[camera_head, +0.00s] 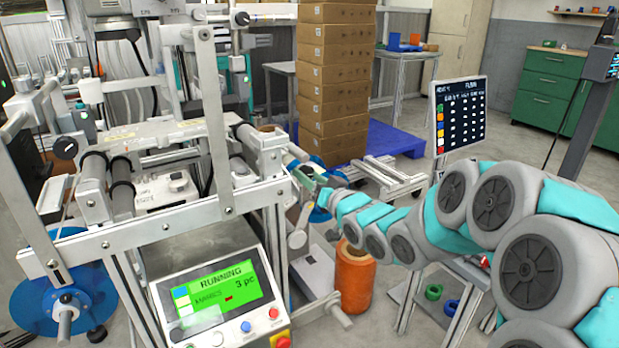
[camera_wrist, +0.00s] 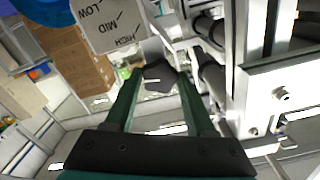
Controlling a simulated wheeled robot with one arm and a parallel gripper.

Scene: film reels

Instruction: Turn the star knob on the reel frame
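The dark star knob (camera_wrist: 160,73) sits between my fingertips in the wrist view. My gripper (camera_wrist: 160,80) has two long green fingers, one on each side of the knob. The knob fills the gap between them, and the fingers appear shut on it. A grey plate (camera_wrist: 110,24) marked LOW, MID and HIGH lies just above the knob in that view. In the head view the reel frame (camera_head: 215,115) stands at the left and centre. My gripper (camera_head: 308,178) reaches its right side there, and the knob cannot be made out.
A panel (camera_head: 222,295) on the frame reads RUNNING, 3 pc. An orange cylinder (camera_head: 354,278) stands below my arm. A stack of cartons (camera_head: 333,85) stands on a blue pallet (camera_head: 400,140) behind. Pale rails and dark rollers (camera_wrist: 208,30) lie close right of my fingers.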

